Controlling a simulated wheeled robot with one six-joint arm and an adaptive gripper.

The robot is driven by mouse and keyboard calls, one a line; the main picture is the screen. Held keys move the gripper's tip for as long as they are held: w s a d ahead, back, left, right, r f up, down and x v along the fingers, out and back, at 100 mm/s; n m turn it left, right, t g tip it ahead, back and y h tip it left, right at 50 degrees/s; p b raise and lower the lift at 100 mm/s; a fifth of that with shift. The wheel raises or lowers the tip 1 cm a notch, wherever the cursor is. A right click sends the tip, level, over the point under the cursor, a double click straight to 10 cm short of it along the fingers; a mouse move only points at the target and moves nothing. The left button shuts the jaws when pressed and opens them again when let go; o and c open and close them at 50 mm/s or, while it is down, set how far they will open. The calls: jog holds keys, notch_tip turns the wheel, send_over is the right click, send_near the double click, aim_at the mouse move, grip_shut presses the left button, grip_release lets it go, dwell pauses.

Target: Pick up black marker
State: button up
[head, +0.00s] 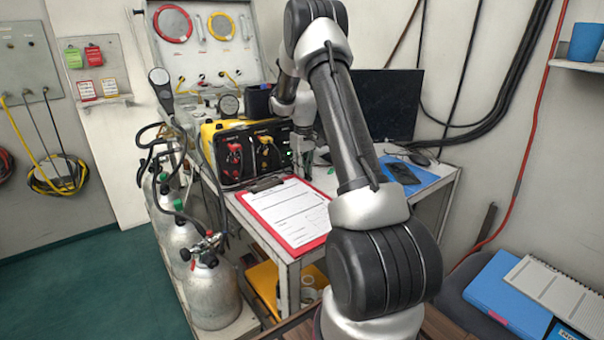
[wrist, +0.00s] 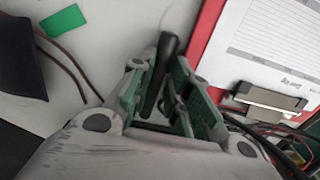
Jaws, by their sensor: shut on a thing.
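In the wrist view a black marker (wrist: 163,70) stands between the two green-padded fingers of my gripper (wrist: 160,95). My gripper is shut on it, and the marker's far end sticks out past the fingertips toward the white tabletop. In the head view my arm reaches over the desk. There my gripper (head: 305,155) is small and partly hidden by my arm, beside the yellow and black panel box. I cannot make out the marker in that view.
A red clipboard (head: 290,212) with paper lies on the desk left of my arm; its metal clip (wrist: 268,100) is close right of my gripper. Gas cylinders (head: 213,292) are left.

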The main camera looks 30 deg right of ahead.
jog(key=shift+s+f, duration=0.25)
jog(key=shift+f, duration=0.15)
jog(key=shift+s+d+r, duration=0.1)
jog(key=shift+r, duration=0.1)
notch_tip(320, 180, up, 7)
jog(key=shift+f, duration=0.2)
jog(key=s, duration=1.9)
jog(key=shift+s+d, duration=0.2)
jog(key=shift+d, duration=0.15)
jog(key=shift+o, duration=1.2)
jog(key=c, duration=0.3)
jog(key=shift+c, duration=0.2)
